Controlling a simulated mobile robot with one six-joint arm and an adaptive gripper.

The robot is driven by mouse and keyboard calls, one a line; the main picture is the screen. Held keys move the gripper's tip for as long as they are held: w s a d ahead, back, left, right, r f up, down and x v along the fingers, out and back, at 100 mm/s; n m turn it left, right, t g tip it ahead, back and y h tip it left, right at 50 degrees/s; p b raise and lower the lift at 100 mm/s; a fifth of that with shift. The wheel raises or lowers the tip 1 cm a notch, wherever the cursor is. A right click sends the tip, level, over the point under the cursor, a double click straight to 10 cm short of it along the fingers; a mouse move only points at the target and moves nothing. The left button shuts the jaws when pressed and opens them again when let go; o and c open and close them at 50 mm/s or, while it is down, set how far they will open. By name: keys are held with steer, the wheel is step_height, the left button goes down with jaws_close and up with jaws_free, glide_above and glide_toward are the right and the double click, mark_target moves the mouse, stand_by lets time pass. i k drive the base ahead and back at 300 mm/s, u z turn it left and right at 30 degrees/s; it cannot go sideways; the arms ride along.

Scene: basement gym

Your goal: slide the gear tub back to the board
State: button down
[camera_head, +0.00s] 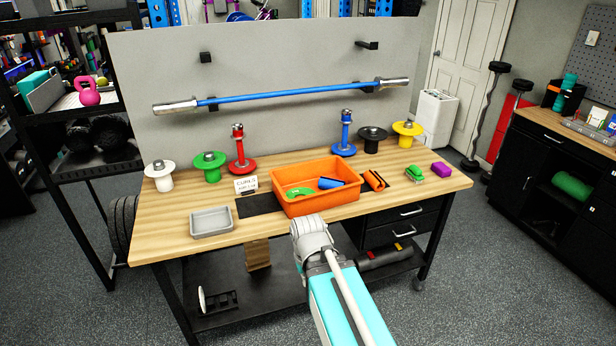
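The orange gear tub (304,207) sits on the wooden bench top, right of centre. It is open at the top and holds a green piece (299,192) and a blue piece (330,183). The upright grey board (280,125) rises along the back of the bench, with a gap of bench top between it and the tub. My arm comes up from the bottom, and its grey end (312,236) overlaps the tub's front edge in view. My fingers are hidden, and I cannot tell whether they touch the tub.
A dark mat (260,204) and a small "CURLS" card (246,185) are left of the tub; a grey tray (212,222) stands further left. Red (241,164) and blue (344,146) posts and several coloured discs line the back. An orange roll (375,180) lies close right.

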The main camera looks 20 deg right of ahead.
mark_target(307, 175)
steer(key=u, duration=0.05)
steer(key=i, duration=1)
steer(key=z, duration=0.05)
